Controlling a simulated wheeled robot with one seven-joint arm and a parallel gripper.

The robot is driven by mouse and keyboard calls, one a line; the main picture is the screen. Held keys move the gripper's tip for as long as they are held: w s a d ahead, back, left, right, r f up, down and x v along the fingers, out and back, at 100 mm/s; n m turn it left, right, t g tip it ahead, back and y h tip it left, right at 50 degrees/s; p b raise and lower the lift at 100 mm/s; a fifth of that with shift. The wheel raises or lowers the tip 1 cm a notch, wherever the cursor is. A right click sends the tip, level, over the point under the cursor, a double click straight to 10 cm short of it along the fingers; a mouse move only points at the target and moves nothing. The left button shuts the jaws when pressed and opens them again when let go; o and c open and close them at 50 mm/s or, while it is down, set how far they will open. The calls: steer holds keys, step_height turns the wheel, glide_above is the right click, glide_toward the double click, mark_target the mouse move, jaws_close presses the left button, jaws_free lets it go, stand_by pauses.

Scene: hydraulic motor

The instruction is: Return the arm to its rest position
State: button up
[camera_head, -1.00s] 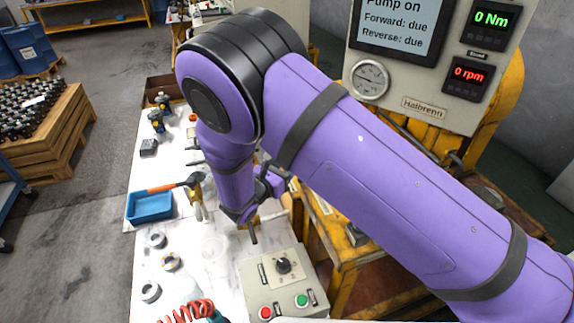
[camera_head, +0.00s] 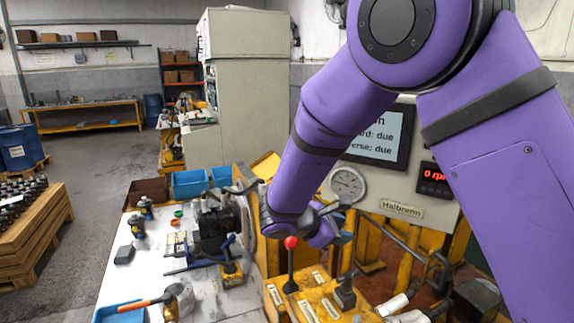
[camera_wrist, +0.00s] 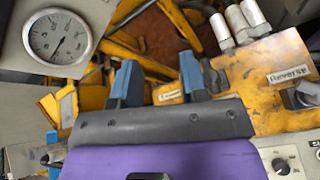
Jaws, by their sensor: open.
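My purple arm reaches in from the right of the head view and bends down, its forearm in front of the test stand. My gripper (camera_head: 343,222) is by the stand, below the pressure gauge (camera_head: 347,184) and right of the red-knobbed lever (camera_head: 291,243). In the wrist view, my gripper (camera_wrist: 159,80) shows two blue-grey fingertips spread apart with nothing between them. The gauge (camera_wrist: 60,37) is to their left and the yellow block with the "Reverse" label (camera_wrist: 289,75) is to their right.
The display (camera_head: 385,137) is partly hidden by my arm. Yellow frame bars (camera_head: 405,270) are beside my gripper. Open floor (camera_head: 85,190) lies beyond the bench.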

steer(key=s+d+r+m+g+y, duration=0.3)
steer(key=s+d+r+m+y, duration=0.6)
steer(key=s+d+r+m, duration=0.65)
steer(key=s+d+r+m+t+y, duration=0.2)
steer(key=s+r+t, duration=0.1)
steer(key=s, duration=1)
steer(key=shift+s+d+m+y, duration=0.2)
steer(key=shift+s+m+y, duration=0.05)
steer(key=shift+m+y, duration=0.1)
